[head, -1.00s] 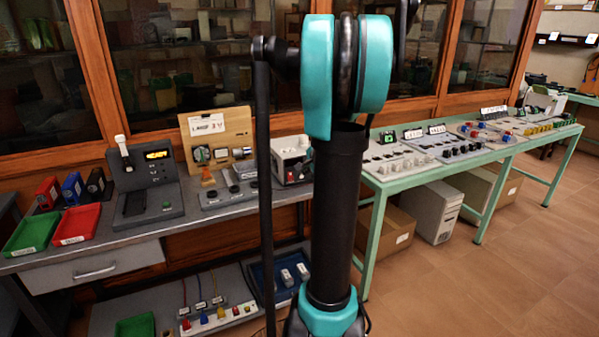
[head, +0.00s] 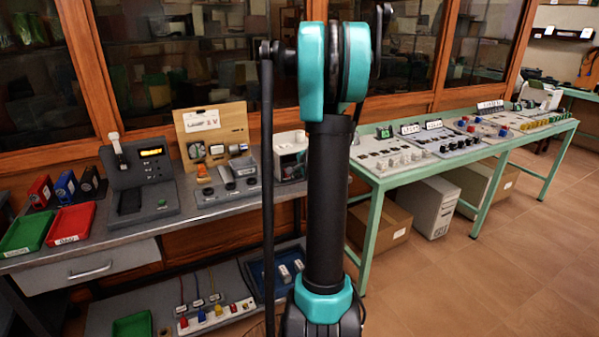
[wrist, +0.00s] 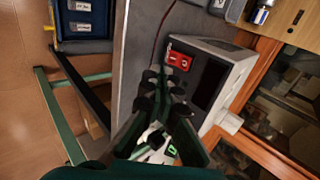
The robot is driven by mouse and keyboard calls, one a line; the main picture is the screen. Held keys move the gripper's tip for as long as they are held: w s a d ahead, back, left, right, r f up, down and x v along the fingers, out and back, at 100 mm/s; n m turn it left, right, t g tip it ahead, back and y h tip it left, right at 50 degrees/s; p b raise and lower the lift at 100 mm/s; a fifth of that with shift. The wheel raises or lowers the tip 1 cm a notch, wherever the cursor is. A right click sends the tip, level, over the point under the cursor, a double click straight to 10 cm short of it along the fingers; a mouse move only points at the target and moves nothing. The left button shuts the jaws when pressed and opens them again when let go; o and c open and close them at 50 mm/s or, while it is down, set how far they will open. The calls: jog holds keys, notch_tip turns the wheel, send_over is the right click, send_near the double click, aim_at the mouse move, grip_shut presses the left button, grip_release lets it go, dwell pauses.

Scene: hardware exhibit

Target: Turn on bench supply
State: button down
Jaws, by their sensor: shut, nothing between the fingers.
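The bench supply appears to be the pale box (head: 290,158) at the right end of the grey bench in the head view, partly hidden by my arm. In the wrist view a pale box (wrist: 228,58) with a dark front panel appears tilted. A red switch-like part (wrist: 179,61) with small white marks sits at its front. My gripper (wrist: 163,84) is shut and empty, with its dark fingertips just below the red part in the picture. I cannot tell whether they touch it. The head view does not show my gripper clearly.
The grey bench (head: 150,230) also holds a dark console (head: 140,185), a wooden display panel (head: 212,135) and red (head: 70,224) and green (head: 24,231) trays. A green-framed table (head: 375,180) with instruments stands to the right. Glass cabinets line the back; the floor at right is clear.

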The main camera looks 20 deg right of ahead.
aim_at(288, 177)
jog(key=shift+w+r+x, duration=0.2)
jog(key=shift+x, duration=0.9)
jog(key=shift+w+r+x, duration=0.2)
jog(key=shift+x, duration=0.9)
jog(key=shift+w+r+x, duration=0.15)
jog(key=shift+x, duration=0.95)
jog(key=shift+w+f+t, duration=0.15)
jog(key=shift+w+t, duration=0.1)
jog(key=shift+t, duration=0.25)
jog(key=shift+r, duration=0.8)
jog(key=shift+s, duration=0.15)
